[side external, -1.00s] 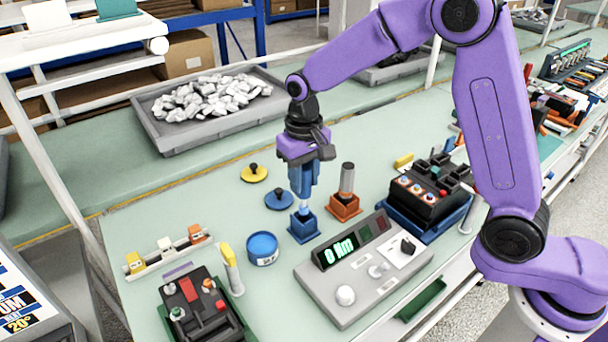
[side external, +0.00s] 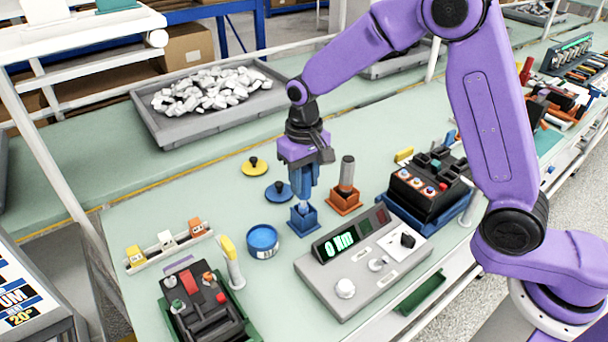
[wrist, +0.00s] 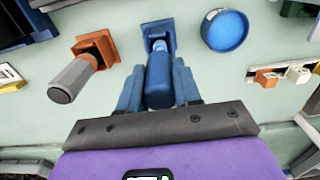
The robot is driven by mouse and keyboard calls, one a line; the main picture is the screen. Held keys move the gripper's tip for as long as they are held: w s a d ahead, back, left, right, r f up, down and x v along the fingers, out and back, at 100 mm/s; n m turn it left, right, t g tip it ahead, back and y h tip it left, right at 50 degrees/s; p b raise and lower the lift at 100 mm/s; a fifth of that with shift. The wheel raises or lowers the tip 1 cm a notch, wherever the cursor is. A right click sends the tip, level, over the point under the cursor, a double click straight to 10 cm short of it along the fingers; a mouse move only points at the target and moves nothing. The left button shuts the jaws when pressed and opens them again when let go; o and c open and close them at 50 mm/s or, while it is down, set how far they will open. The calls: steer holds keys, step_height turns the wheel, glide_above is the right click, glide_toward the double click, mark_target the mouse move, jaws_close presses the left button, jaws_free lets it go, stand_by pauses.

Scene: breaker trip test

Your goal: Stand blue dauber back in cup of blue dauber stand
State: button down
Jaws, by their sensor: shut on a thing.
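My gripper (side external: 304,188) points down over the blue dauber stand (side external: 303,221) and is shut on the blue dauber. In the wrist view, the blue dauber (wrist: 159,85) lies between the two blue fingers, with its far end at the cup of the blue stand (wrist: 156,28). The light lower part of the dauber (side external: 304,208) shows between the fingertips and the stand in the side view. Its lower end appears to be in the cup; the cup's rim hides how deep it sits.
An orange stand (side external: 345,203) with a grey-handled dauber (side external: 347,172) is close on the right. A blue tin (side external: 263,241) is at the left, and a blue round lid (side external: 279,191) lies behind. The grey meter box (side external: 362,262) is in front, and a black breaker unit (side external: 432,190) is farther right.

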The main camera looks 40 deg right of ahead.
mark_target(304, 191)
steer(key=shift+f, duration=1.8)
steer(key=c, duration=0.7)
jaws_free()
step_height(304, 191, up, 17)
steer(key=shift+r, duration=0.2)
steer(key=shift+s, duration=0.15)
steer(key=s+d+f+n, duration=0.2)
steer(key=s+d+n, duration=0.2)
steer(key=s, duration=0.5)
steer(key=s+d+f+n, duration=0.3)
steer(key=s+d+n, duration=0.1)
steer(key=s, duration=0.6)
steer(key=s+d+f+n, duration=0.2)
steer(key=s+d+n, duration=0.2)
steer(key=s, duration=0.6)
steer(key=shift+s+d+f+n, duration=0.15)
steer(key=shift+d+n, duration=0.15)
steer(key=shift+d, duration=0.55)
